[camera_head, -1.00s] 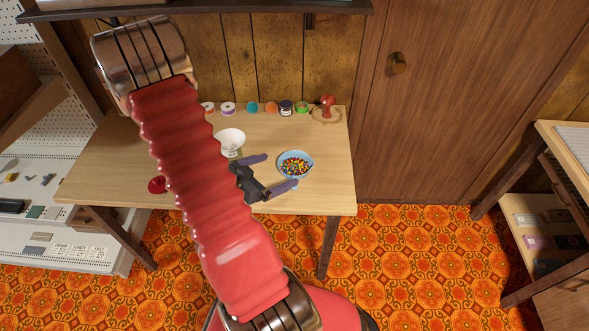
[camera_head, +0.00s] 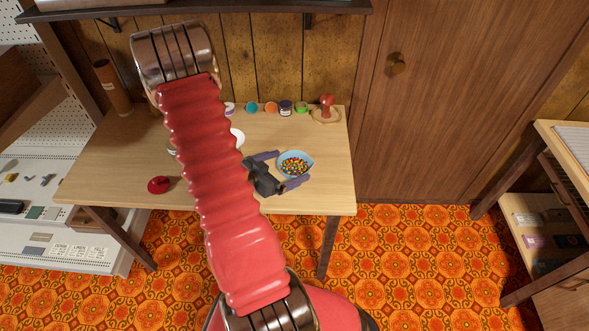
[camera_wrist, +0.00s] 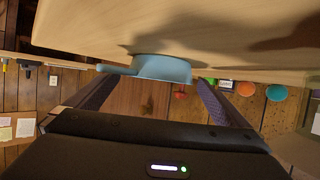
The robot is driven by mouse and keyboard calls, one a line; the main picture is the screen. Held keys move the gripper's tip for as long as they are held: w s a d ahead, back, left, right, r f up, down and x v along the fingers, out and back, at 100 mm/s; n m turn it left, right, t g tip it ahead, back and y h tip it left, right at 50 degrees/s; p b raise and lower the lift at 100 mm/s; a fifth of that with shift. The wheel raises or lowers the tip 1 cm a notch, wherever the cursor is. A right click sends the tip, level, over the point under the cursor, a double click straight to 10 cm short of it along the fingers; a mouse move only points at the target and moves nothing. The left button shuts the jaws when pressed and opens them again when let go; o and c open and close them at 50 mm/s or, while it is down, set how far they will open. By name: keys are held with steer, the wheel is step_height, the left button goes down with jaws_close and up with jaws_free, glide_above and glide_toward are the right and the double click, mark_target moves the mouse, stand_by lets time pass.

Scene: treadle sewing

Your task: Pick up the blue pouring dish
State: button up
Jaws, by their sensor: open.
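The blue pouring dish (camera_head: 295,164) stands on the wooden table's right part, filled with several small multicoloured beads. In the wrist view the dish (camera_wrist: 163,68) appears upside down, with its spout or handle pointing left, between the finger lines. My gripper (camera_head: 288,170) is open, with its two dark purple fingers on either side of the dish's near left side. In the wrist view my gripper (camera_wrist: 152,92) has its fingers spread wide with nothing held. I cannot tell whether a finger touches the dish.
The table (camera_head: 325,190) has a row of spools and jars (camera_head: 270,108) at the back and a red-handled object (camera_head: 327,107) at the back right. A red object (camera_head: 158,185) lies at the front left.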

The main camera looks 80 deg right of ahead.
mark_target(304, 160)
steer(key=shift+x, duration=1.6)
steer(key=shift+c, duration=0.5)
steer(key=c, duration=0.9)
